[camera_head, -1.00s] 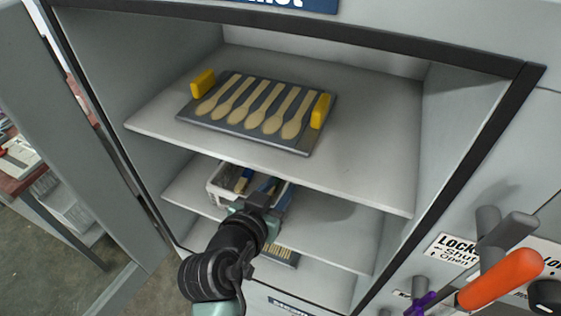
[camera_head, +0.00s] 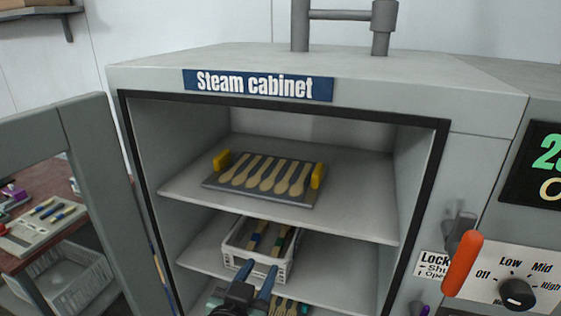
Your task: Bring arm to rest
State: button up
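My gripper (camera_head: 256,277) is at the bottom of the view, in front of the cabinet's lower shelves. Its two bluish fingers stand apart with nothing visible between them, and most of my arm is out of the picture. The steam cabinet (camera_head: 480,158) stands open ahead. A dark tray (camera_head: 308,199) with yellow end grips (camera_head: 317,176) lies on its top shelf (camera_head: 358,206), holding several wooden spoons (camera_head: 268,176) in a row.
More spoons (camera_head: 290,308) show below, partly hidden. The open door (camera_head: 97,165) is left. An orange lever (camera_head: 462,263) and dial (camera_head: 516,292) are right. A workbench (camera_head: 80,220) stands beyond the door.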

notch_tip(320, 180, up, 18)
jog(key=w+d+t+y, duration=0.2)
jog(key=t, duration=0.3)
jog(key=s+r+n+t, duration=0.1)
jog(key=s+r+t, duration=0.1)
jog(key=s+r, duration=0.3)
jog(key=s+d+r+n+t+y, duration=0.1)
jog(key=s+r+t, duration=0.2)
jog(key=r, duration=0.8)
jog(key=s+d+r+n+t, duration=0.1)
jog(key=s+r+t, duration=0.2)
jog(key=s+r, duration=0.4)
jog(key=shift+r+n+y, duration=0.3)
jog(key=shift+r, duration=0.35)
jog(key=shift+w, duration=0.1)
